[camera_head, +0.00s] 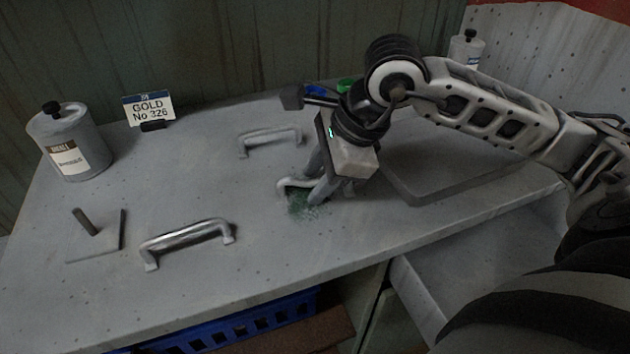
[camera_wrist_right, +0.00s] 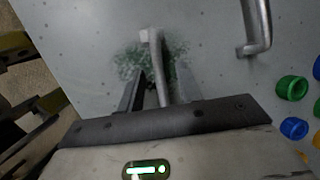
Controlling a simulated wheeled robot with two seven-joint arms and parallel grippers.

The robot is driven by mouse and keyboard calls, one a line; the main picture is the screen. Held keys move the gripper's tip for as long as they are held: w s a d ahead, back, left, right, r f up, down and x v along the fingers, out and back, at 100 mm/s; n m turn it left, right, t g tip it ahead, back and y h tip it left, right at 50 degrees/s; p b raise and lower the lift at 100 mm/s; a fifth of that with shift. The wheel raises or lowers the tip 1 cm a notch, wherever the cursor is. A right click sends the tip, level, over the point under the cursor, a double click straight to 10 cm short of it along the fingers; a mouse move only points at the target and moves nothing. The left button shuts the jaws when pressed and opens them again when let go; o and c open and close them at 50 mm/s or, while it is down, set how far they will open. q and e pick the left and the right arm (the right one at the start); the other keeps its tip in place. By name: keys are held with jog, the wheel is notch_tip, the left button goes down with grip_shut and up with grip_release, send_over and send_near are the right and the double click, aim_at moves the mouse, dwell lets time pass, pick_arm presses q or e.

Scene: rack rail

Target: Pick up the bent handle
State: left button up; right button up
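A pale grey handle (camera_head: 288,184) lies at a green speckled patch on the grey bench, partly hidden by my right gripper; I take it as the bent handle, though its bend is hard to see. My right gripper (camera_head: 313,188) reaches down over it, fingers apart. In the right wrist view, the handle's bar (camera_wrist_right: 155,60) runs between the two dark fingers of the gripper (camera_wrist_right: 160,85), with a gap showing on the left side. Two other handles lie on the bench: a shiny one (camera_head: 187,236) at front left and a grey one (camera_head: 270,136) behind. My left gripper is not in view.
A grey canister (camera_head: 68,145) and a "GOLD No 326" sign (camera_head: 150,108) stand at back left. Blue and green caps (camera_wrist_right: 293,88) lie behind the gripper. A blue crate (camera_head: 245,322) sits below the bench.

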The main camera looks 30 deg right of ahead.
grip_shut()
jog(key=shift+r, duration=0.15)
